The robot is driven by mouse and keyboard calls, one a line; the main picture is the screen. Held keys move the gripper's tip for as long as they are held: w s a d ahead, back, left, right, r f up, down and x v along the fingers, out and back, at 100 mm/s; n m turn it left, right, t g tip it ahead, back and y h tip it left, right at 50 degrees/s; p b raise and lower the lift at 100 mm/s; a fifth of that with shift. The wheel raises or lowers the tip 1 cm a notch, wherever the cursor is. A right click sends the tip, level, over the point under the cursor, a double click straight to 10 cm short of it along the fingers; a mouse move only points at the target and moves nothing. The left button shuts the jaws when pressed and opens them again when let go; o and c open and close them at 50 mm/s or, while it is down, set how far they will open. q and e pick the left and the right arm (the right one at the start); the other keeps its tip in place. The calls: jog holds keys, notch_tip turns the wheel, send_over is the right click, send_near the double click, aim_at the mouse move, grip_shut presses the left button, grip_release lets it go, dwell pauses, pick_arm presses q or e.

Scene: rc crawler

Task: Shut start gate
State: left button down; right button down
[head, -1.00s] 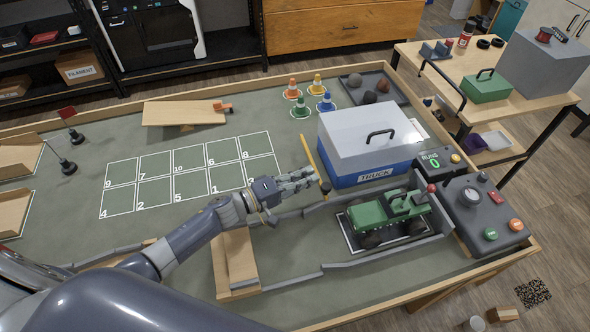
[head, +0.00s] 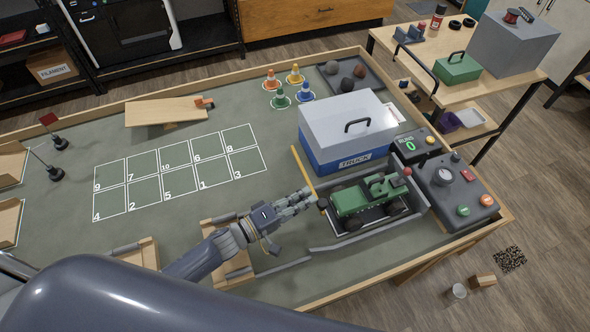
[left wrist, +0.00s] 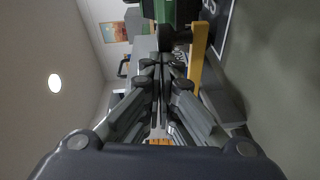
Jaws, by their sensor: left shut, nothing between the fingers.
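The start gate is a yellow bar (head: 304,172) at the left end of the crawler's bay, slanting upward from a dark pivot (head: 322,202). In the left wrist view the yellow bar (left wrist: 197,55) stands just right of the fingertips. My left gripper (head: 308,196) is shut and empty, its tips close to the bar's lower part; I cannot tell if they touch. The green crawler (head: 366,197) sits in the walled bay behind the gate. It also shows in the left wrist view (left wrist: 176,12). My right gripper is not in view.
The grey and blue truck box (head: 346,135) stands behind the bay. A control box (head: 455,192) with buttons and a runs counter (head: 411,146) showing 0 are at the right. Low grey rails and a wooden ramp (head: 230,262) lie near my arm.

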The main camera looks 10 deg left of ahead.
pick_arm(q)
jog(key=s+d, duration=0.2)
jog(key=s, duration=0.2)
jog(key=s+d+p, duration=0.1)
jog(key=s+d, duration=0.2)
jog(key=s, duration=0.1)
jog(key=s+d+p, duration=0.1)
jog(key=s+d, duration=0.2)
jog(key=s, duration=0.1)
jog(key=shift+d, duration=0.1)
jog(key=shift+s, duration=0.2)
jog(key=v, duration=1)
jog(key=shift+s+a, duration=0.1)
jog(key=shift+a, duration=0.25)
jog(key=shift+s+a, duration=0.4)
jog(key=shift+r+p, duration=0.15)
jog(key=shift+p, duration=0.2)
